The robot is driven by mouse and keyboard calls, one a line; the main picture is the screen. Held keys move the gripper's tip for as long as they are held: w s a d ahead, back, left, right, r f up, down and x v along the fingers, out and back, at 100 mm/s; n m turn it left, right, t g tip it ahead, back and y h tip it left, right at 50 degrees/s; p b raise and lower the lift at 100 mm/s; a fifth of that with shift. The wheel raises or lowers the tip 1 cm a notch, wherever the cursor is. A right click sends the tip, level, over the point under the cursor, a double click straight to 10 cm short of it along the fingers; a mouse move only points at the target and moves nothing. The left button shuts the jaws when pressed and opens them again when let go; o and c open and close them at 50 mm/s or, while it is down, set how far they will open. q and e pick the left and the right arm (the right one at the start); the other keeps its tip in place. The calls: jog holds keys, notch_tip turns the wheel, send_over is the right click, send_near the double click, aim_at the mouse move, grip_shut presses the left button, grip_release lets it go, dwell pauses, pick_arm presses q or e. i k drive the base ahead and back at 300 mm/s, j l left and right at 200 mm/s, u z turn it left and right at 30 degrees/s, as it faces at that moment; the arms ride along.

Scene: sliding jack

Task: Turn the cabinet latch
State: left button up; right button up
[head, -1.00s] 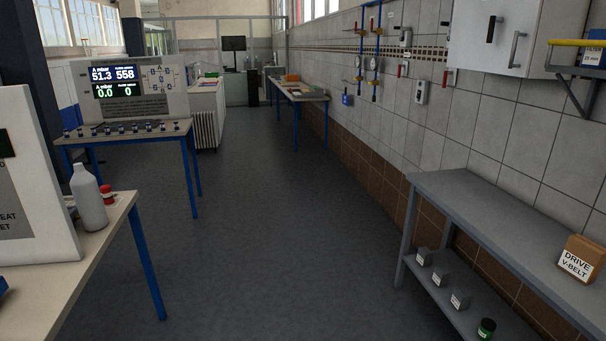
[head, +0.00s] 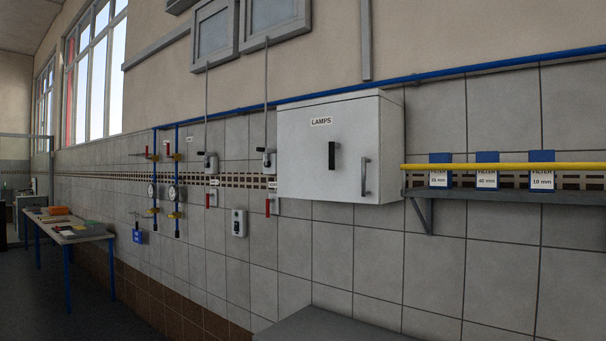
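A white wall cabinet (head: 310,150) labelled LAMPS hangs on the tiled wall, right of the middle of the head view. Its door looks closed. A black latch (head: 332,155) sits upright on the door, below and right of the label. A grey vertical bar handle (head: 365,176) stands to the right of the latch. Neither of my grippers shows in the head view, and nothing touches the latch.
A grey bench (head: 335,325) stands below the cabinet. A shelf (head: 510,194) with filter boxes and a yellow rail (head: 580,167) is to the right. Valves on blue pipes (head: 177,195) and red-handled switches are to the left. A table (head: 70,235) stands far left.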

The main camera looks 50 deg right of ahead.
aim_at(332, 145)
jog(key=i+z, duration=0.25)
jog(key=i, duration=0.35)
jog(key=i+z, duration=0.25)
jog(key=i, duration=0.3)
jog(key=i+j+z, duration=0.3)
jog(key=i, duration=0.3)
jog(key=l, duration=0.1)
